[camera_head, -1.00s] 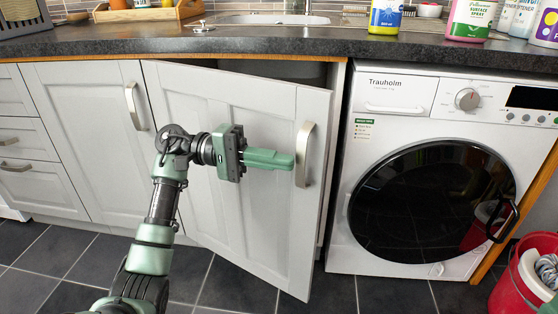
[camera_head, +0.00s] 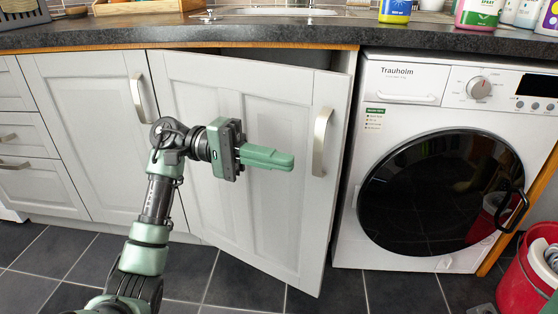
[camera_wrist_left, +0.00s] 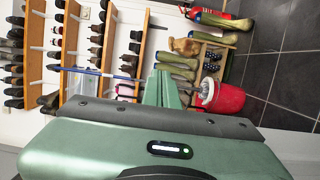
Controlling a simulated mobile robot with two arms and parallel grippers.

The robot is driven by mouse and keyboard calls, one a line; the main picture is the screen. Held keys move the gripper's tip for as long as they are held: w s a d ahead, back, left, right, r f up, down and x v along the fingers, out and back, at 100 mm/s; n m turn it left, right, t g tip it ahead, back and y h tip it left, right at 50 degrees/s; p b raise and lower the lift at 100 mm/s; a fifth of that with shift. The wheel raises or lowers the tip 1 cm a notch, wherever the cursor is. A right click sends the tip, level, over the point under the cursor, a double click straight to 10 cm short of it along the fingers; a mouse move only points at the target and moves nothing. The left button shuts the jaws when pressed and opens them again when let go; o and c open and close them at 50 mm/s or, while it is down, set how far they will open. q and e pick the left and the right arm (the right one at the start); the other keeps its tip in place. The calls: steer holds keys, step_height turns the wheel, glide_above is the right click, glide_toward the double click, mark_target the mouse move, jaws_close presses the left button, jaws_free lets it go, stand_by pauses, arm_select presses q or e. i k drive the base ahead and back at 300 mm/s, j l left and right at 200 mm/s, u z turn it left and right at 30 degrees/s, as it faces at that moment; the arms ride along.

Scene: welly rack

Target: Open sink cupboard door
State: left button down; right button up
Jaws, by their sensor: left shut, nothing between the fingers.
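The sink cupboard door (camera_head: 247,150) is white and panelled. It stands partly open, its right edge swung out from the frame, with a dark gap along its top right. Its metal handle (camera_head: 322,141) is upright near the right edge. My left gripper (camera_head: 290,161) is shut and empty in front of the door, with its green fingertips to the left of the handle and apart from it.
A washing machine (camera_head: 420,80) stands right of the cupboard. A red bucket (camera_head: 520,285) is on the tiled floor at the far right. A closed cupboard door (camera_head: 85,130) is at the left. Bottles stand on the dark worktop (camera_head: 270,36).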

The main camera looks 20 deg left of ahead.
mark_target(278, 222)
steer(key=j, duration=0.25)
steer(key=j+z, duration=0.3)
steer(key=j, duration=0.45)
steer(key=j+z, duration=0.3)
steer(key=j, duration=0.45)
